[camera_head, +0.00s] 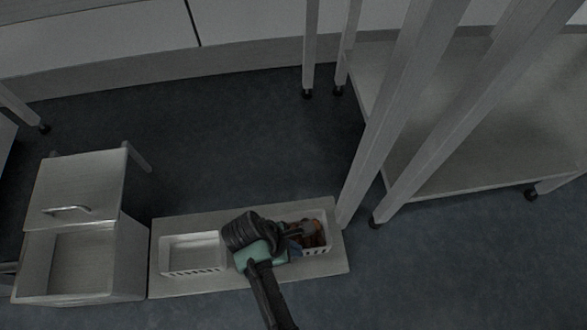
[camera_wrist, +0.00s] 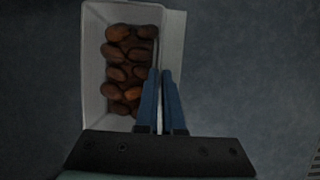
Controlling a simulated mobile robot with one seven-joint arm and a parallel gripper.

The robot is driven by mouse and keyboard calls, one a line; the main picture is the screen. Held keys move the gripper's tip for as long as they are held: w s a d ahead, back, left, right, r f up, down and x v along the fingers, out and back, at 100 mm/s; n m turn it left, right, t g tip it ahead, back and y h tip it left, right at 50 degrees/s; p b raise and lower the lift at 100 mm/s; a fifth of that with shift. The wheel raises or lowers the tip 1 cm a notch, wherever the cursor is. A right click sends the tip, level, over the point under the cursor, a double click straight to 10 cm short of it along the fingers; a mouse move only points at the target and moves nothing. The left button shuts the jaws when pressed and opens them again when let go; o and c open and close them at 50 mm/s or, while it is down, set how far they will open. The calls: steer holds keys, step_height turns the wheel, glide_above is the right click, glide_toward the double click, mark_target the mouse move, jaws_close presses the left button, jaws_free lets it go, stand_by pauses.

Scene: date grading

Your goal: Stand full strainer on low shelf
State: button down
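The full strainer is a white slotted basket (camera_head: 318,250) holding several brown dates. It is upright over the right end of a low grey board (camera_head: 240,286), apparently the low shelf; I cannot tell if it rests on it. In the wrist view the strainer (camera_wrist: 93,75) fills the upper left, with dates (camera_wrist: 128,72) inside. My gripper (camera_head: 312,229) is over the strainer. In the wrist view its blue fingers (camera_wrist: 161,74) are close together on either side of the strainer's right wall, apparently pinching it. My arm hides the strainer's left part in the head view.
An empty white basket (camera_head: 193,253) stands on the board's left part. A grey cabinet with an open compartment (camera_head: 122,262) and a handle stands left of the board. A tall rack (camera_head: 480,180) with posts stands close at right. Floor behind the board (camera_head: 230,140) is clear.

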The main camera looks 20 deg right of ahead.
step_height(320, 180, down, 6)
steer(key=b, duration=0.3)
steer(key=shift+w+b, duration=0.1)
steer(key=shift+b, duration=0.2)
steer(key=shift+r, duration=0.1)
steer(key=c, duration=1.4)
jaws_free()
steer(key=shift+c, duration=0.2)
steer(key=o, duration=0.4)
steer(key=p+v, duration=0.7)
steer(key=v, duration=0.5)
steer(key=shift+a+p, duration=0.1)
steer(key=shift+p, duration=0.2)
